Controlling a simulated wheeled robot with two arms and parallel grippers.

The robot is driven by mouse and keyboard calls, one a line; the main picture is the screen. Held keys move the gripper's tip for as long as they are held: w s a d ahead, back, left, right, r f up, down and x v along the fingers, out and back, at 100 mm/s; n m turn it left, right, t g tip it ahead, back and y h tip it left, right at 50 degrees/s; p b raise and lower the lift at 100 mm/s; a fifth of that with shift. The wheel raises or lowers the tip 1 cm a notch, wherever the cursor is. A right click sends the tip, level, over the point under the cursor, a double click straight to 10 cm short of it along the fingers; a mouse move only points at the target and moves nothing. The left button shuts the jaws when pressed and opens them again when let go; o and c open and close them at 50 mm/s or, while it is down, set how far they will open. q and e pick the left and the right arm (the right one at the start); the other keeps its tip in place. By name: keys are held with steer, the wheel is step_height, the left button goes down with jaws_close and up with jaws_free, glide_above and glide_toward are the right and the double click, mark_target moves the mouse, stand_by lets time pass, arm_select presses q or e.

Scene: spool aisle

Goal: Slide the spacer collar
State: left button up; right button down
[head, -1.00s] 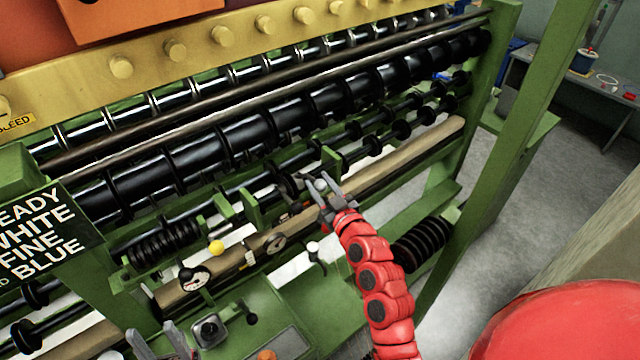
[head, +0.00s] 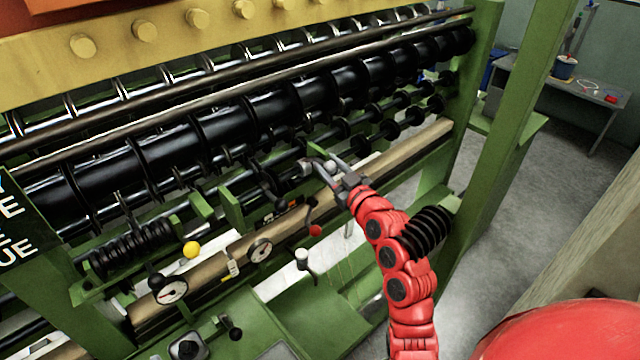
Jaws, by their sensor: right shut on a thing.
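My right gripper (head: 318,166) is at the middle of the machine, at the lower shaft (head: 265,185) with its black discs. It is shut on a small pale round piece (head: 331,166), which may be the spacer collar; the fingers hide part of it. I cannot tell whether the piece is around the shaft or beside it. My left gripper is not in view.
Large black rollers (head: 265,108) run above the shaft. Green upright plates (head: 231,208) stand along it. A brown bar (head: 215,262) with gauges (head: 260,250), a yellow ball (head: 191,250) and a red knob (head: 316,231) lie below. A black coil (head: 430,233) is right of my arm.

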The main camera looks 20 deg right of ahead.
steer(key=shift+d+r, duration=0.1)
steer(key=shift+c, duration=2.3)
jaws_free()
steer(key=shift+s+f, duration=0.2)
steer(key=shift+s, duration=0.1)
steer(key=s+d+p, duration=0.2)
steer(key=s+p, duration=0.2)
steer(key=s, duration=1.2)
steer(key=shift+s+d+r+p, duration=0.15)
steer(key=shift+s+d+p, duration=0.1)
steer(key=shift+s+p, duration=0.05)
